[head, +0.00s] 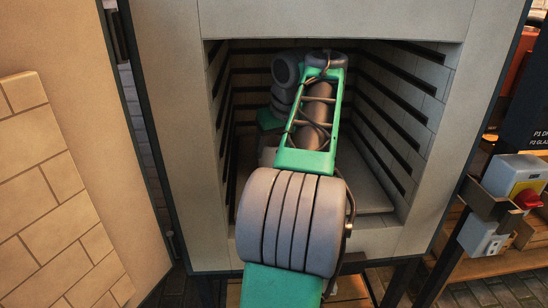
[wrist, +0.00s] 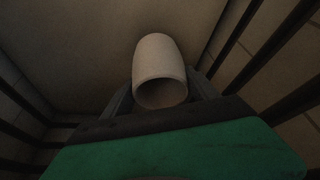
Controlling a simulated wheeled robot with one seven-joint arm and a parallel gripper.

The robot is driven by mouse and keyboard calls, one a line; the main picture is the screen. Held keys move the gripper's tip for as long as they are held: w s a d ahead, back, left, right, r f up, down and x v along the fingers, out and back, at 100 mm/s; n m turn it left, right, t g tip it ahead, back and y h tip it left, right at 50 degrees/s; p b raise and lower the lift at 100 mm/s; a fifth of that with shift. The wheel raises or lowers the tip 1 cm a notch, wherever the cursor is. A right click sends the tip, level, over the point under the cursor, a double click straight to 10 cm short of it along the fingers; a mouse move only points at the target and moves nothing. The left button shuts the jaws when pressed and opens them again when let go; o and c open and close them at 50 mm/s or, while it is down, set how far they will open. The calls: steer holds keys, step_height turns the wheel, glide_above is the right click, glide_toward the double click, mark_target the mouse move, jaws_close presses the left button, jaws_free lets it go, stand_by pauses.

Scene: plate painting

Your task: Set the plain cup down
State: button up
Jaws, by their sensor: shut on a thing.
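The plain cup (wrist: 158,58) is pale and undecorated. In the wrist view it sits between the two dark fingers of my gripper (wrist: 162,88), which is shut on it. Its dark open mouth faces the camera, toward the bottom of the picture. A pale flat surface lies beyond the cup, and I cannot tell whether the cup touches it. In the head view my green and grey arm reaches into the kiln (head: 330,20) and hides the gripper and the cup.
The kiln's side walls have dark horizontal slots (head: 395,110). Bare kiln floor (head: 370,190) shows right of my arm. The open brick-lined door (head: 50,200) stands at the left. A control box with a red button (head: 528,199) is at the right.

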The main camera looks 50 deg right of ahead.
step_height(320, 180, down, 2)
steer(key=shift+f+b, duration=0.2)
steer(key=shift+b, duration=0.15)
steer(key=shift+r, duration=0.25)
steer(key=shift+f, duration=0.2)
steer(key=o, duration=1.8)
steer(key=shift+o, duration=0.2)
steer(key=p+v, duration=0.3)
steer(key=shift+r, duration=0.4)
steer(key=s+a+p, duration=0.1)
steer(key=s+a, duration=0.4)
steer(key=s, duration=0.6)
steer(key=shift+a+f, duration=0.2)
steer(key=shift+f, duration=0.05)
